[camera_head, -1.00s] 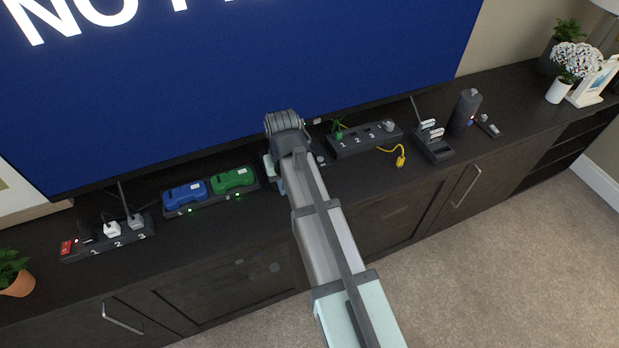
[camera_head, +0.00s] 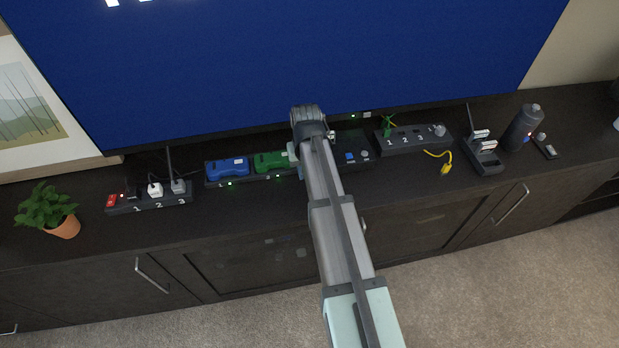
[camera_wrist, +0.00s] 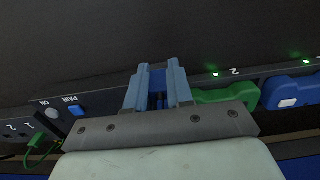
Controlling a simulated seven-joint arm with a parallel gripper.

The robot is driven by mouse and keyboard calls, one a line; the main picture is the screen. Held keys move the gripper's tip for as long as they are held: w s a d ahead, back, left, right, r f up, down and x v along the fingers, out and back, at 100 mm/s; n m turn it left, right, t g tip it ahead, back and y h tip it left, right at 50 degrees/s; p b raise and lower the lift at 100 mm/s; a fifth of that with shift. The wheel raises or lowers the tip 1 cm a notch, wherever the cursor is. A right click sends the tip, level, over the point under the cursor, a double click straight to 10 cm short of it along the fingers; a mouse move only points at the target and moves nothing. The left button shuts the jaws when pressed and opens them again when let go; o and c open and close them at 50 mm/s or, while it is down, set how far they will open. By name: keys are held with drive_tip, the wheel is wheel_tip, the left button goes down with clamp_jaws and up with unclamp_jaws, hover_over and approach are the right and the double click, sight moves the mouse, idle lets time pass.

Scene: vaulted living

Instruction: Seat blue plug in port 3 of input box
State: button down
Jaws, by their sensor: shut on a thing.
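My gripper (camera_wrist: 157,88) is shut on a dark blue piece (camera_wrist: 157,78), which looks like the blue plug; the fingers hide most of it. In the head view my wrist hides the fingertips and the held piece. The input box (camera_head: 415,148), dark and numbered 1, 2, 3, lies on the cabinet to the right of my gripper. A green plug (camera_head: 388,126) is at its port 1, and no plug shows at port 3. The box's end (camera_wrist: 14,132) and the green plug (camera_wrist: 40,152) also show in the wrist view, at left.
A pairing unit (camera_head: 354,140) with a blue button lies between my gripper and the input box. Green (camera_head: 270,162) and blue (camera_head: 228,168) controllers sit in a dock at left. The TV (camera_head: 300,60) stands behind.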

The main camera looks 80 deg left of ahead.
drive_tip(key=shift+f, duration=2.2)
drive_tip(key=shift+f, duration=0.15)
drive_tip(key=c, duration=1)
unclamp_jaws()
wheel_tip(320, 180, up, 11)
drive_tip(key=shift+r, duration=0.65)
drive_tip(key=c, duration=0.3)
